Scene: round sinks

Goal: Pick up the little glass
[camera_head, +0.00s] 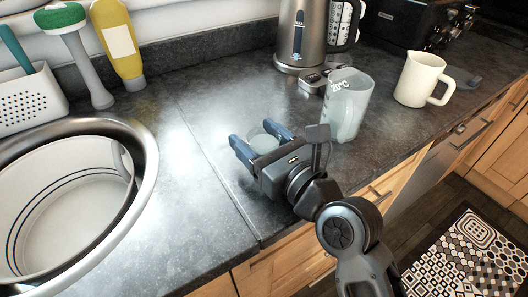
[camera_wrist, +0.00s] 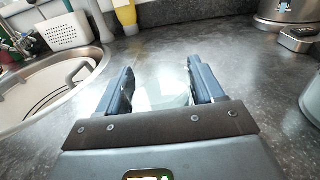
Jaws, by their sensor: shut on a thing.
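The little glass (camera_head: 263,143) is a small clear vessel near the counter's front, just right of the sink. My gripper (camera_head: 262,137) reaches it from the front right, with its two blue fingers on either side of the glass. The gripper is shut on the glass. In the wrist view the glass (camera_wrist: 165,97) shows faintly between the fingers, its lower part hidden by the gripper body. I cannot tell whether it touches the counter.
A round sink (camera_head: 148,150) with a white basin lies left. A clear measuring jug (camera_head: 346,105) stands close right of the gripper, a cream mug (camera_head: 418,78) farther right. A kettle (camera_head: 301,30) stands behind. The dark counter (camera_head: 190,200) between sink and gripper is clear.

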